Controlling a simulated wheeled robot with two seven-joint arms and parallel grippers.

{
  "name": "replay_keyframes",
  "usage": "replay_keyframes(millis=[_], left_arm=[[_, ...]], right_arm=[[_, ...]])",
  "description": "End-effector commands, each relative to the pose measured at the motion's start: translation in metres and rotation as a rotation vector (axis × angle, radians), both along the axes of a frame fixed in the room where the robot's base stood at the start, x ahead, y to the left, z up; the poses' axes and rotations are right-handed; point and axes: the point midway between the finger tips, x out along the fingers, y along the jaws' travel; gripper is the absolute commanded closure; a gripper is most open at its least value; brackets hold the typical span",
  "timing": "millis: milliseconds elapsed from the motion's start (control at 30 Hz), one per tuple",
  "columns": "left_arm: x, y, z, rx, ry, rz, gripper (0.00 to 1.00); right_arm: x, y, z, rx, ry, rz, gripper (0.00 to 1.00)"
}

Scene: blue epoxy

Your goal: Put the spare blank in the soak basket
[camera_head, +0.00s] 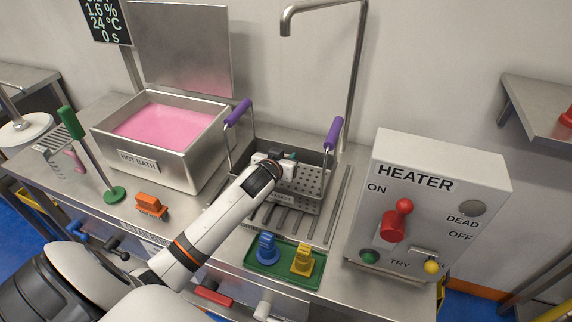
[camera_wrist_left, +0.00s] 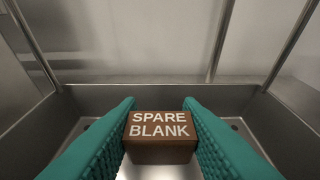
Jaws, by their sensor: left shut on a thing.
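The spare blank (camera_wrist_left: 160,148) is a brown block lettered SPARE BLANK, held between the two teal fingers of my left gripper (camera_wrist_left: 160,135) in the wrist view. The soak basket (camera_head: 309,181) is a perforated metal basket with purple-gripped upright handles, right of the hot bath in the head view. My left gripper (camera_head: 289,157) is over the basket, and its wrist and arm hide part of it. The blank cannot be made out in the head view. In the wrist view, metal walls surround the blank on the far side and both sides; its clearance from the floor is unclear. My right gripper is not in view.
The hot bath (camera_head: 201,145) of pink liquid stands left of the basket. The heater box (camera_head: 430,190) stands at right. A green tray (camera_head: 270,279) with blue and yellow pieces is in front. An orange piece (camera_head: 151,206) and a green-handled stand (camera_head: 92,155) are at left.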

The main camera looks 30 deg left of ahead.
Motion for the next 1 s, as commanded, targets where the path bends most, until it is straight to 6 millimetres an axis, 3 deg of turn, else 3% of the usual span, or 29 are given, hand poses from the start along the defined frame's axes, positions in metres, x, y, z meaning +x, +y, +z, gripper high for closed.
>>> replay_keyframes(millis=[200, 967, 1000], left_arm=[[0.000, -0.001, -0.028, -0.001, 0.001, -0.001, 0.93], [-0.001, -0.001, -0.043, -0.002, 0.005, -0.001, 0.93], [-0.001, -0.001, -0.044, -0.002, 0.007, -0.001, 0.64]], right_arm=[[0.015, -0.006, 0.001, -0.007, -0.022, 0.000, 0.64], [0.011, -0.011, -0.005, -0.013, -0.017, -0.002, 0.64], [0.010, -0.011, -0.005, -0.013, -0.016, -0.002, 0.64]])
